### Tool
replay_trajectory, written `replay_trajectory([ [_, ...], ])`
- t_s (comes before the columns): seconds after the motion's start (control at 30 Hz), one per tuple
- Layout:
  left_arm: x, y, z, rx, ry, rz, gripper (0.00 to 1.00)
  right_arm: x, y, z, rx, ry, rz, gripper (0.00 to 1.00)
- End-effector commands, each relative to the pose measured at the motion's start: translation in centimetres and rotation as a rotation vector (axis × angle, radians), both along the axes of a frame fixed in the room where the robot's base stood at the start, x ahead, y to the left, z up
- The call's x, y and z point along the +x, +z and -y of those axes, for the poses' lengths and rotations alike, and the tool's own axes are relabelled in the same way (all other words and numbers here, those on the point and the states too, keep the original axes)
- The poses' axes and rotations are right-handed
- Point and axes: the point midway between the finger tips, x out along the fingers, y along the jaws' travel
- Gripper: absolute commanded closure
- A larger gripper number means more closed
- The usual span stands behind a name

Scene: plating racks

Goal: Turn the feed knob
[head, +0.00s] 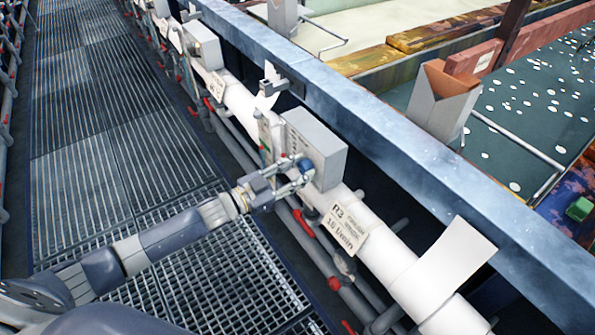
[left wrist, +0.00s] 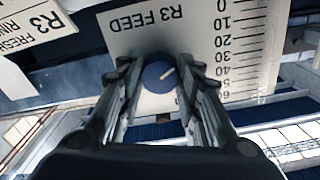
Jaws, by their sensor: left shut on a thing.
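The feed knob (left wrist: 158,76) is round and dark blue with a pale pointer line, on a pale plate (left wrist: 125,32) marked "R3 FEED". The plate has a scale from 0 to 60 and appears upside down in the left wrist view. My left gripper (left wrist: 157,72) is shut on the knob, one finger on each side. In the head view the blue knob (head: 306,167) shows at the front of a grey box (head: 318,143) on the white pipe, with my left gripper (head: 298,173) at it. My right gripper is not in view.
A white "R3" tag (head: 347,228) reading 16 l/min hangs on the white pipe (head: 405,278) close to the gripper. Thinner pipes with red fittings run below. A blue-grey beam (head: 400,140) borders the tanks behind. The grated walkway (head: 110,120) is clear on the left.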

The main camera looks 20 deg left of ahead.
Motion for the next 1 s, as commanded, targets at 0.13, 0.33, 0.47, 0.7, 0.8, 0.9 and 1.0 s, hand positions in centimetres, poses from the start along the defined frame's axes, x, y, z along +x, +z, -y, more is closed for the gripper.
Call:
replay_trajectory([
  [0.13, 0.0, -0.1, 0.0, 0.107, -0.001, 0.086, 0.92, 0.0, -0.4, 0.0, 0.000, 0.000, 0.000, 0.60],
  [0.33, 0.0, -0.1, 0.0, 0.252, 0.001, 0.198, 0.92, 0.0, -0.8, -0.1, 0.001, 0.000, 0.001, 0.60],
  [0.47, 0.0, -0.1, 0.0, 0.334, 0.001, 0.262, 0.92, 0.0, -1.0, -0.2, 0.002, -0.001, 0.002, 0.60],
  [0.7, 0.0, 0.0, 0.0, 0.449, 0.001, 0.352, 0.92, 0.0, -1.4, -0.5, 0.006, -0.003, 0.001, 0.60],
  [0.8, 0.0, 0.0, 0.0, 0.481, 0.001, 0.377, 0.92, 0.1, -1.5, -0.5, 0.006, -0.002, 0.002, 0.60],
  [0.9, 0.0, 0.0, 0.0, 0.503, 0.000, 0.394, 0.92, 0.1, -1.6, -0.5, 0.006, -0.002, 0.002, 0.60],
  [1.0, 0.0, 0.0, 0.0, 0.517, 0.000, 0.404, 0.92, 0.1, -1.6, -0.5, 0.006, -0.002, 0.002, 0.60],
])
